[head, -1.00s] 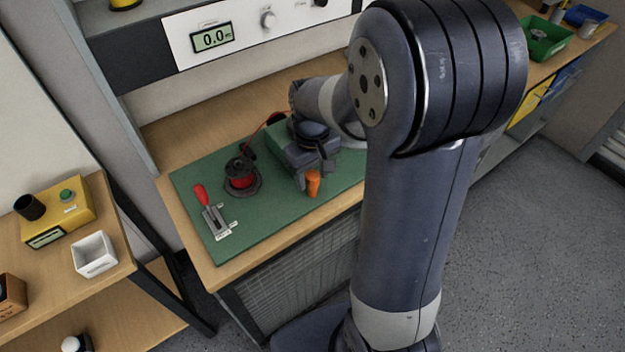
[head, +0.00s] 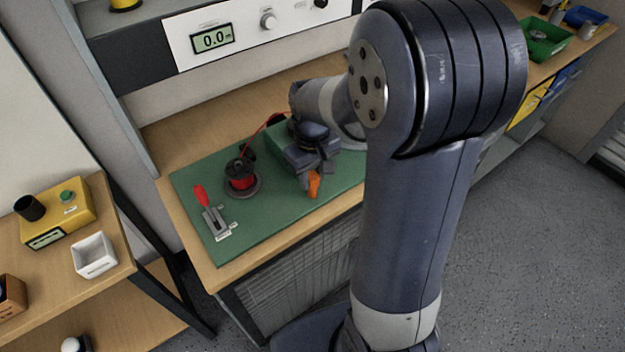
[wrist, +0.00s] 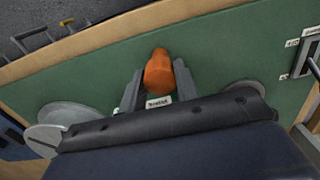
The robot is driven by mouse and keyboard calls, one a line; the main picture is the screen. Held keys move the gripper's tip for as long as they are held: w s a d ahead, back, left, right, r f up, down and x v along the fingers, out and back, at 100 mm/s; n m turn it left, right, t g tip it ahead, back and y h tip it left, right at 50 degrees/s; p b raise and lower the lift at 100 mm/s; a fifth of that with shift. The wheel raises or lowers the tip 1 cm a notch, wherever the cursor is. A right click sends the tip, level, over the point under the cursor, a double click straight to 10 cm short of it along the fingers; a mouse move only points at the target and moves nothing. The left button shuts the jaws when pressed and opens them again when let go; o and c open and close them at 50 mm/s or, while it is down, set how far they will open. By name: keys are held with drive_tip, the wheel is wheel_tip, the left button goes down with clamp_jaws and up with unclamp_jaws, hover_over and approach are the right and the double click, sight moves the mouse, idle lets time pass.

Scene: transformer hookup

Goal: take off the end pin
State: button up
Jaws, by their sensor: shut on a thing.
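An orange pin-like piece (head: 314,185), which I take to be the end pin, is at the front of the green board (head: 262,225). In the wrist view the orange piece (wrist: 158,74) sits between the two grey fingers of my gripper (wrist: 158,88), which is shut on it. In the head view my gripper (head: 308,160) is right behind and above the orange piece. The piece looks tilted. Whether it is still seated in anything is hidden by the gripper.
A red-and-black spool (head: 241,176) and a red-handled switch (head: 211,210) stand on the board to the left. A green block (head: 280,143) is behind my gripper. A small white label (wrist: 158,101) lies beside the fingers.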

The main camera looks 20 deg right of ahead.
drive_tip(key=shift+r, duration=0.2)
drive_tip(key=shift+r+p, duration=0.3)
drive_tip(key=shift+p, duration=0.1)
drive_tip(key=shift+r+p, duration=1.6)
drive_tip(key=shift+r, duration=0.3)
drive_tip(key=shift+r+p, duration=2.05)
drive_tip(key=shift+r, duration=0.45)
drive_tip(key=shift+f, duration=0.1)
